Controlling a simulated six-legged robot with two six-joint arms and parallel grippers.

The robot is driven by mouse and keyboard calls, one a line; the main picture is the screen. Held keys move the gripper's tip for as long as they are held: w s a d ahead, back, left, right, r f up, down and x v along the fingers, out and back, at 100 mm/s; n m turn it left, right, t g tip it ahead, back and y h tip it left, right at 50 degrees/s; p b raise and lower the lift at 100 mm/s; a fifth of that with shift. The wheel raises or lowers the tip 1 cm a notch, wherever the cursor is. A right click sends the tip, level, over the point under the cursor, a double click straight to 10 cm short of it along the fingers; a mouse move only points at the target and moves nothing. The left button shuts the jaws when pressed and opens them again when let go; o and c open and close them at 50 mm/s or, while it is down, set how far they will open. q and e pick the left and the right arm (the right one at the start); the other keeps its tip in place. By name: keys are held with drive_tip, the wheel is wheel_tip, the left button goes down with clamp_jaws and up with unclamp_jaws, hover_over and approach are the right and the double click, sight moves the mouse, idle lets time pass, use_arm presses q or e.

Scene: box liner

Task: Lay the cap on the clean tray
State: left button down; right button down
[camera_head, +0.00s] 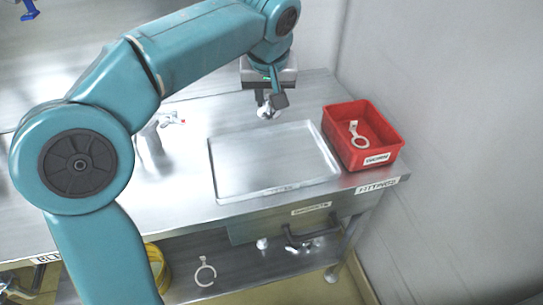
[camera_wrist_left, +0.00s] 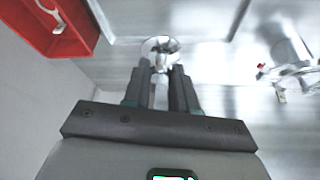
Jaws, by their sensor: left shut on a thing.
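My left gripper (camera_head: 269,101) hangs from the teal arm just beyond the back edge of the clean tray. It is shut on the cap (camera_head: 266,112), a small silvery-white piece. In the left wrist view, the cap (camera_wrist_left: 160,46) shows as a round shiny piece at the fingertips (camera_wrist_left: 160,72), partly hidden by them. The clean tray (camera_head: 270,163) is a shallow, empty metal tray lying flat on the steel bench. The cap appears held above the surface, but its exact height is hard to tell. My right gripper is not in view.
A red bin (camera_head: 350,155) holding a pale ring-ended tool (camera_head: 358,140) stands right of the tray. A grey wall bounds the right. A lower shelf holds another ring-ended tool (camera_head: 205,271).

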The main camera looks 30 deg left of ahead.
use_arm(q)
wheel_tip(320, 180, down, 15)
drive_tip(key=b, duration=0.2)
drive_tip(key=shift+w+r+b, duration=0.1)
drive_tip(key=shift+r+b, duration=0.1)
drive_tip(key=shift+b, duration=0.2)
drive_tip(key=shift+r, duration=0.1)
drive_tip(key=c, duration=1.3)
unclamp_jaws()
drive_tip(key=shift+f, duration=0.25)
drive_tip(key=shift+c, duration=0.2)
drive_tip(key=o, duration=0.4)
drive_tip(key=shift+o, duration=0.2)
drive_tip(key=shift+r, duration=0.1)
